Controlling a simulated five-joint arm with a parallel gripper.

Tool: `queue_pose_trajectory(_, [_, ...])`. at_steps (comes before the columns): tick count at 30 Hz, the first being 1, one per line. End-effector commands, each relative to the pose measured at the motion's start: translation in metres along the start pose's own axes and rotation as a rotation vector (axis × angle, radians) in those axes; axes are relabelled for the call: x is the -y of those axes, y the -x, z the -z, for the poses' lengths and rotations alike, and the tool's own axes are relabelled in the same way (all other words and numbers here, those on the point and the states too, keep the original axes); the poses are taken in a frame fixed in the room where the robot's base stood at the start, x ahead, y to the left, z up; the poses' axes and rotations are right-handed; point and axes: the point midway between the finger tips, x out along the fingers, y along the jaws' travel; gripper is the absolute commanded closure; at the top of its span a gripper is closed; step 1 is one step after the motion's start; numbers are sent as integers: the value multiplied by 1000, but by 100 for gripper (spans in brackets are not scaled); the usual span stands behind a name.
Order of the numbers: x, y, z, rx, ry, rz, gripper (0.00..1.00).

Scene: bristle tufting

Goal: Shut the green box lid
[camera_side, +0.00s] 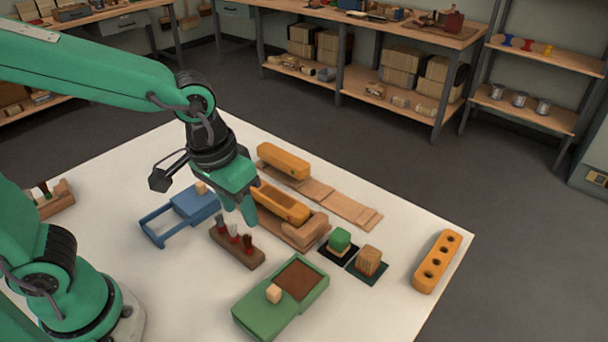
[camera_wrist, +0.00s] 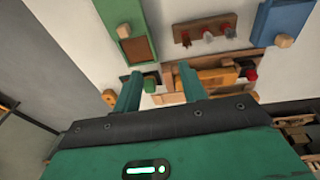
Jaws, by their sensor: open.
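The green box (camera_side: 318,291) sits near the front of the white table. Its green lid (camera_side: 262,317), with a pale wooden knob (camera_side: 273,293), covers the front-left part. The back-right part is uncovered and shows a brown inside (camera_side: 298,280). In the wrist view the green box (camera_wrist: 153,43) is at the top, left of centre, with its knob (camera_wrist: 123,32) and brown inside visible. My gripper (camera_side: 248,212) is above the table, behind and left of the green box, apart from it. In the wrist view my gripper (camera_wrist: 160,88) has its two fingers spread with nothing held between them.
A wooden block with several tufts (camera_side: 237,247) stands left of the green box. A blue box (camera_side: 192,205), an orange tray (camera_side: 281,203) and an orange lid (camera_side: 284,161) lie farther back. Two small blocks (camera_side: 340,240) (camera_side: 368,261) and an orange holed block (camera_side: 437,262) are to the right.

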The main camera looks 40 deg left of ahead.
Motion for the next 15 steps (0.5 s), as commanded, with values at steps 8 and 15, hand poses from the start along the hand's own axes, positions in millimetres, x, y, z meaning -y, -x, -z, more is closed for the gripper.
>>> queue_pose_trajectory(8, [-54, -40, -11, 113, -6, 44, 58])
queue_pose_trajectory(15, [-75, -57, -20, 152, -1, 71, 58])
